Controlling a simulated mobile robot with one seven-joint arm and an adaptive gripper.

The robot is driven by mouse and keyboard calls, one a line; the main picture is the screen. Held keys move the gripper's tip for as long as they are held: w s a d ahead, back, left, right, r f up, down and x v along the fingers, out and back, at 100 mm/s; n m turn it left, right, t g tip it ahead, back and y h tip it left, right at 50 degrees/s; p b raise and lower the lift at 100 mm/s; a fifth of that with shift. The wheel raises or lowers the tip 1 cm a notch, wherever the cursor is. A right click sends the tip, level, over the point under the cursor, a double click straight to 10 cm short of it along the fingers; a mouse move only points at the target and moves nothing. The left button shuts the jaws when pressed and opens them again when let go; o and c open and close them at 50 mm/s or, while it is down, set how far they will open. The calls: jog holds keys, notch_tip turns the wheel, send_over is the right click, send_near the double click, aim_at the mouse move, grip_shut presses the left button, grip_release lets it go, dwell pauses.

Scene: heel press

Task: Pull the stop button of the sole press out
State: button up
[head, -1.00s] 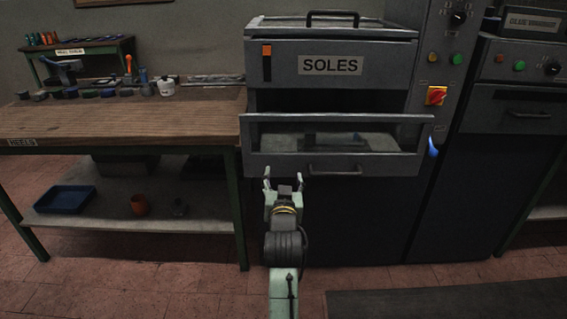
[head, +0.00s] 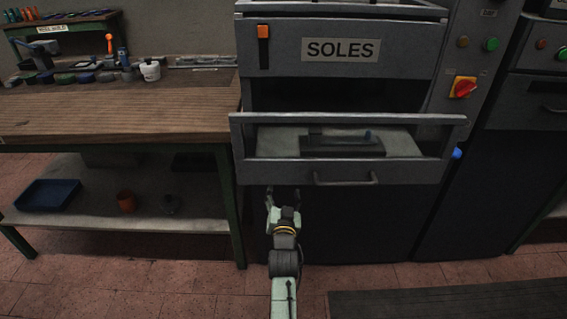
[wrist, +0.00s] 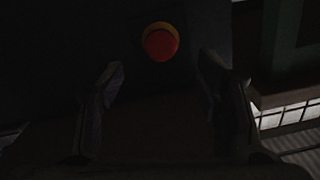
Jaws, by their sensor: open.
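The sole press, marked SOLES (head: 340,50), stands upright in the middle of the head view. In the wrist view, a red mushroom stop button (wrist: 161,42) on a yellow collar sits on a dark panel. It lies ahead of my gripper, centred between the fingertips in the picture, with no finger seen touching it. My gripper (head: 283,190) is open and empty, low in front of the press, below its pulled-out front frame. The stop button cannot be made out in the head view. How far the fingers are from it is hard to tell in the dark wrist view.
The press's front frame with a handle (head: 346,181) juts out above my gripper. A red rotary switch (head: 462,87) on a yellow plate is on the column at right. A wooden workbench (head: 110,115) stands close on the left. A dark mat (head: 450,303) lies on the floor.

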jog(key=w+p, duration=0.1)
jog(key=w, duration=0.9)
jog(key=shift+w+r, duration=0.1)
jog(key=shift+w, duration=0.15)
jog(key=shift+c, duration=0.3)
grip_shut()
